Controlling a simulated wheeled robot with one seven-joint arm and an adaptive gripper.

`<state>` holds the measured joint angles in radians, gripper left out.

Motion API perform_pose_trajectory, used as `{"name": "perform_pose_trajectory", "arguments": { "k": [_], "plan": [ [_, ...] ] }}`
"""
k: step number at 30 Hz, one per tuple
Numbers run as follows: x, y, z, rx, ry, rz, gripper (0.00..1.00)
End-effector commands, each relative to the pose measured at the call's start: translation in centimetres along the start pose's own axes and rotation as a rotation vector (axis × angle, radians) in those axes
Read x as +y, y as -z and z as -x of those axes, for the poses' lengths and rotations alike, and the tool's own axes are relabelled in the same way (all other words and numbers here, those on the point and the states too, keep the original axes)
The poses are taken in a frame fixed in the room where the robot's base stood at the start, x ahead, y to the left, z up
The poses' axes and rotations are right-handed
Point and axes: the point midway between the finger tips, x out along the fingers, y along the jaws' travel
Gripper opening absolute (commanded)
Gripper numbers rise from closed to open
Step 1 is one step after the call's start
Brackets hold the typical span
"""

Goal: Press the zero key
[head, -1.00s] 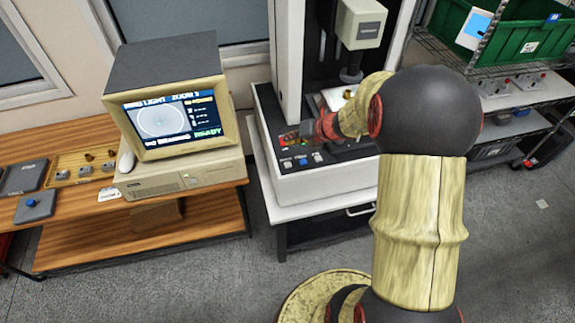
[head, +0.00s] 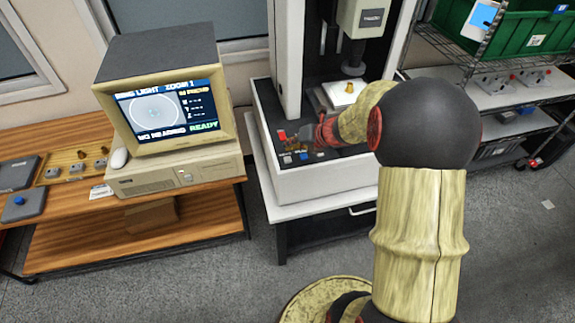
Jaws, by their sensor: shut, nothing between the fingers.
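The measuring machine (head: 320,188) stands in the middle of the head view, with a dark control panel on its front ledge. A row of small keys (head: 286,158) sits along the panel's front edge; their labels are too small to read, so I cannot tell which is the zero key. My gripper (head: 303,138) is shut and empty, low over the panel just behind the keys. It partly hides the panel, and I cannot tell whether its tips touch anything. A small red patch (head: 282,135) shows left of the tips.
A wire rack with a green bin (head: 515,35) stands at right.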

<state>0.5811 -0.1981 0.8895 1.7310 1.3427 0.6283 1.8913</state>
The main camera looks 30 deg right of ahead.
Motion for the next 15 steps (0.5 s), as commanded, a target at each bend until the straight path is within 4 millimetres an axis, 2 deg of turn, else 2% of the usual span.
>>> {"name": "perform_pose_trajectory", "arguments": {
  "k": [1,6,15],
  "plan": [
    [-0.6,0.6,-0.8,0.002,0.000,-0.001,0.00],
    [-1.2,1.2,-1.7,0.001,0.000,-0.001,0.00],
    [-1.3,1.3,-1.8,0.000,0.000,0.000,0.00]
  ]
}}
